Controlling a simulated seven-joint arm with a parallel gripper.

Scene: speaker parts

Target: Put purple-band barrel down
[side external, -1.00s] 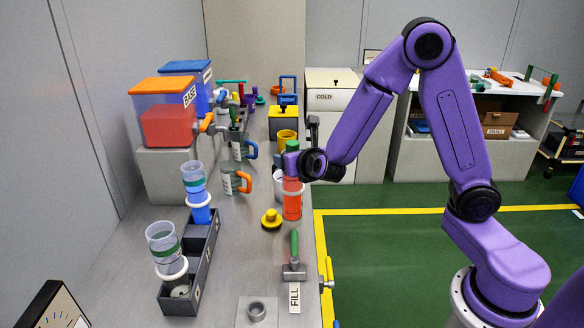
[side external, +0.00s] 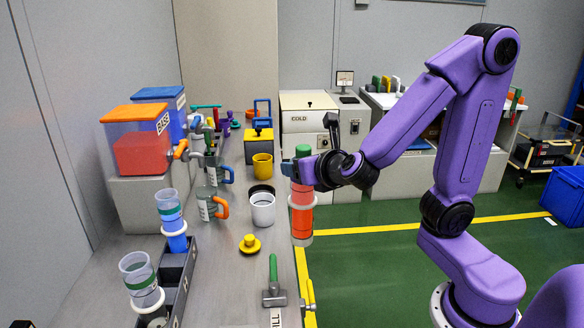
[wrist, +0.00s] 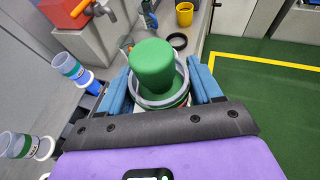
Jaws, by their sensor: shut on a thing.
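My gripper (side external: 300,170) is shut on a clear barrel (side external: 302,222) with orange-red contents, a white ring around its middle and a green plunger (wrist: 155,65) at its top. It is held upright beside the worktop's right edge, and its lower end looks clear of any surface. I see no purple band on it; the fingers hide part of its upper wall. In the wrist view the blue finger pads sit on either side of its rim.
A white cup (side external: 263,210), a yellow cup (side external: 262,167), a yellow knob-topped piece (side external: 250,245) and a green-handled tool (side external: 273,278) stand or lie on the worktop. Handled mugs (side external: 207,205) are left of the white cup. The green floor (side external: 400,265) is right of the worktop.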

